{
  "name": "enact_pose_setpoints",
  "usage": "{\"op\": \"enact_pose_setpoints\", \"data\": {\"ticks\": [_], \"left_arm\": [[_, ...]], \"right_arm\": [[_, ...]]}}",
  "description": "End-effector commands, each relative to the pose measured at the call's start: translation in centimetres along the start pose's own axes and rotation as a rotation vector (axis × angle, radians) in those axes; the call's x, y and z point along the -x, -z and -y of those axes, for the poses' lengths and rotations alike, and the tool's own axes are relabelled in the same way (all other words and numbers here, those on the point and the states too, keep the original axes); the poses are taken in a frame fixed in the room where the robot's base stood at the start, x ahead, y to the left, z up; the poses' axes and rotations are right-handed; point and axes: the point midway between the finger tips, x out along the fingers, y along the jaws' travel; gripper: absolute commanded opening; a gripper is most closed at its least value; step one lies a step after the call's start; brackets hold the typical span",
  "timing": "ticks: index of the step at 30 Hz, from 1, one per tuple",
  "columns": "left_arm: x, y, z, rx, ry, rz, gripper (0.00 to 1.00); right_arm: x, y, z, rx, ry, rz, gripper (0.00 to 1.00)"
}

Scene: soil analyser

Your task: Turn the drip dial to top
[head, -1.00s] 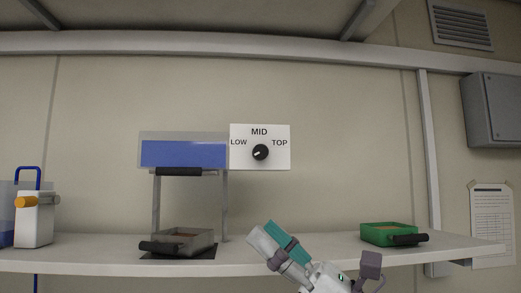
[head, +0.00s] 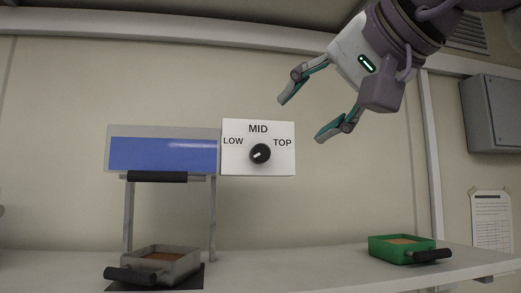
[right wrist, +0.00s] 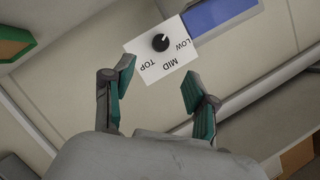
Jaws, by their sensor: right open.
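The drip dial (head: 260,153) is a round black knob on a white panel (head: 235,165) marked LOW, MID and TOP. Its white mark sits at the lower left of the knob, on the LOW side. My right gripper (head: 302,119) is open and empty, up and to the right of the panel, apart from the dial. In the right wrist view, the dial (right wrist: 160,42) shows turned about, beyond the open fingers (right wrist: 159,77). My left gripper is not in view.
A blue-fronted unit (head: 165,153) stands left of the panel, with a black bar below. A grey tray of soil (head: 182,266) with a black handle sits under it. A green tray (head: 376,248) stands at the shelf's right. The wall between is clear.

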Motion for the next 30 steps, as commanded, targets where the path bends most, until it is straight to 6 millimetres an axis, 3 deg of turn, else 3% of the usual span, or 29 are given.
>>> {"op": "enact_pose_setpoints", "data": {"ticks": [16, 22, 30], "left_arm": [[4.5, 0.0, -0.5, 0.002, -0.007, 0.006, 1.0], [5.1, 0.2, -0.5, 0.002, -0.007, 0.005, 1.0], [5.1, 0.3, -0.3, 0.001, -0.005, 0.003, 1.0]], "right_arm": [[-10.7, -0.1, 0.3, -0.001, 0.001, 0.008, 0.57], [-12.6, -0.1, 0.2, -0.004, 0.002, 0.006, 0.57], [-12.9, -0.2, 0.1, -0.003, 0.004, 0.007, 0.57]]}}
